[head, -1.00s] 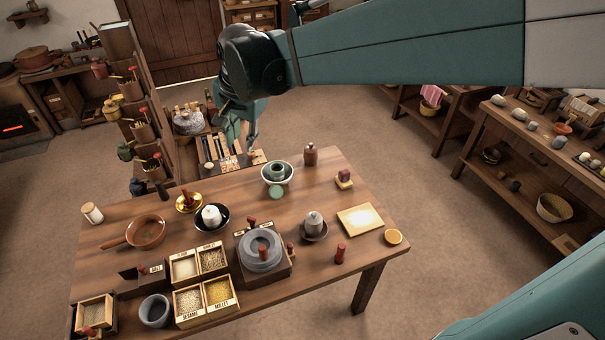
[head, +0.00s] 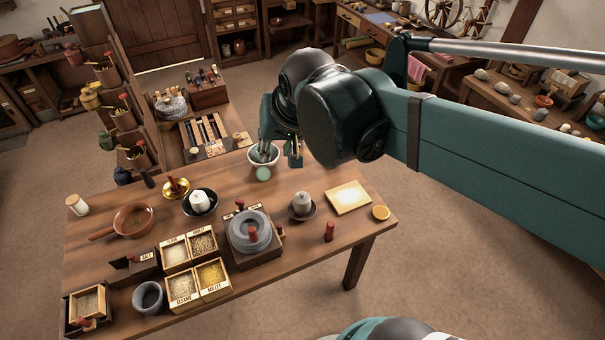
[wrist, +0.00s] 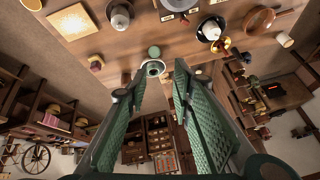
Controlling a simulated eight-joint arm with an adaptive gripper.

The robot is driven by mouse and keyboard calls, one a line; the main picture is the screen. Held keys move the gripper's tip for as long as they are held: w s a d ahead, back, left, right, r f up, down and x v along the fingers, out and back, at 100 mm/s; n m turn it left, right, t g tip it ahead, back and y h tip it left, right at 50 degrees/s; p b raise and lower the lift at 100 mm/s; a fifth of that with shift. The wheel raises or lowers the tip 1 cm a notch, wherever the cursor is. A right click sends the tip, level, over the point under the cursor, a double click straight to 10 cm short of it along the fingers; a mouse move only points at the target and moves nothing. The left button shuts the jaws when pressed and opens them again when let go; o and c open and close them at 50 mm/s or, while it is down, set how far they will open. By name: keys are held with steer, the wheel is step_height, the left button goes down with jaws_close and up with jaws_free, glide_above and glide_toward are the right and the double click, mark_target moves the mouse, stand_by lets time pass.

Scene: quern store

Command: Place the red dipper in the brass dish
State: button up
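The brass dish (head: 184,193) stands on the table, left of the middle, and a red-topped piece (head: 171,182) shows at it. The dish also shows at upper right in the wrist view (wrist: 222,43). Several red pieces are in view: an upright one (head: 329,232) at the front right, one on the stone quern (head: 252,235) and one at the salt box (head: 143,257). I cannot tell which is the red dipper. My gripper (head: 280,150) is open and empty, over the table's far edge by a white bowl (head: 252,158). The wrist view shows its fingers (wrist: 158,80) apart.
A black bowl with a white piece (head: 199,202) stands beside the brass dish. A pan (head: 133,220), grain boxes (head: 182,287), a lidded grey pot (head: 302,205) and a pale board (head: 348,197) crowd the table (head: 100,250).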

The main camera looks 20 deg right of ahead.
steer(key=s+d+f+n+t, duration=0.1)
steer(key=s+d+f+n, duration=0.2)
steer(key=s, duration=0.5)
steer(key=shift+f, duration=0.25)
